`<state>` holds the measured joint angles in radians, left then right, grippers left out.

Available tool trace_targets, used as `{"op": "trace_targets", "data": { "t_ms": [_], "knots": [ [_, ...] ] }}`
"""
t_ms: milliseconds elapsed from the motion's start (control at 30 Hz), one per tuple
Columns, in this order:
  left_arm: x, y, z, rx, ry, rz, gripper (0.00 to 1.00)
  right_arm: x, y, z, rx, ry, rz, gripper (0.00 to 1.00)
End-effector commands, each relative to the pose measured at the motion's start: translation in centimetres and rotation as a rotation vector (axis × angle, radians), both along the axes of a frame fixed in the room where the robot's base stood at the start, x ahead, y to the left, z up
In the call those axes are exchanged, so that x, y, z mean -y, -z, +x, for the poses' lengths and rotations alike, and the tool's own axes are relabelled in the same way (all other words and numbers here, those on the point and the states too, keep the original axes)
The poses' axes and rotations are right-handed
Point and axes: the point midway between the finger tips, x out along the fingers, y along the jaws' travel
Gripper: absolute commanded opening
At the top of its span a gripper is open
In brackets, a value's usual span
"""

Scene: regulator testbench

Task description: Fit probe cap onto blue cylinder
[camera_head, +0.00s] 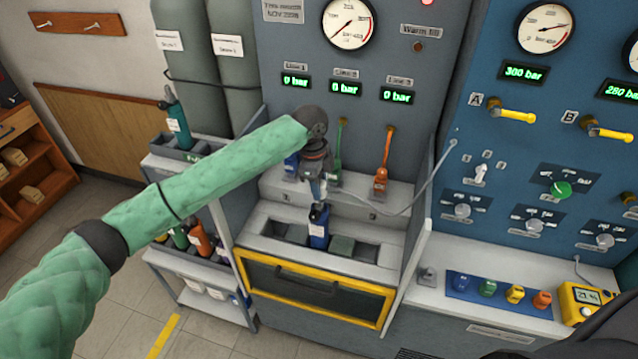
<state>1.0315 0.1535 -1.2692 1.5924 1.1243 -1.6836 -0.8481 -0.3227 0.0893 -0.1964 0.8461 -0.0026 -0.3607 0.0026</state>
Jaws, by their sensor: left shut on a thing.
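The blue cylinder (319,229) stands upright in a slot of the bench tray, at the middle of the head view. My left gripper (319,192) points down right above it and is shut on a small piece with a grey cable, which appears to be the probe cap. The fingers mostly hide this piece. Its lower end is at the cylinder's top, but I cannot tell whether they touch or whether the cap is seated. My right gripper is not in view.
The grey cable (404,211) hangs from the bench's right side to my left gripper. Green (343,139) and orange (383,165) regulators hang behind. Side panels flank the bay. A yellow meter (588,301) stands at right.

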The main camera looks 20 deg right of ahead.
Motion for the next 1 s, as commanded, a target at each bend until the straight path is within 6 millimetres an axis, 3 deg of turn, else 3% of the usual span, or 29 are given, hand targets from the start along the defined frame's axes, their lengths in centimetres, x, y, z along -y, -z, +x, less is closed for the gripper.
{"op": "trace_targets", "data": {
  "t_ms": [233,733,1000],
  "knots": [
    [0.0,0.3,0.0,0.0,0.0,0.0,0.12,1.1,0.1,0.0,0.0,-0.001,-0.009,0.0],
    [0.0,1.0,0.0,0.0,0.0,0.0,0.12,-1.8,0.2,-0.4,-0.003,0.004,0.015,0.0],
    [0.0,1.3,0.0,0.0,0.0,0.0,0.12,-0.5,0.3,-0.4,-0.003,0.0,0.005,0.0]
  ]
}}
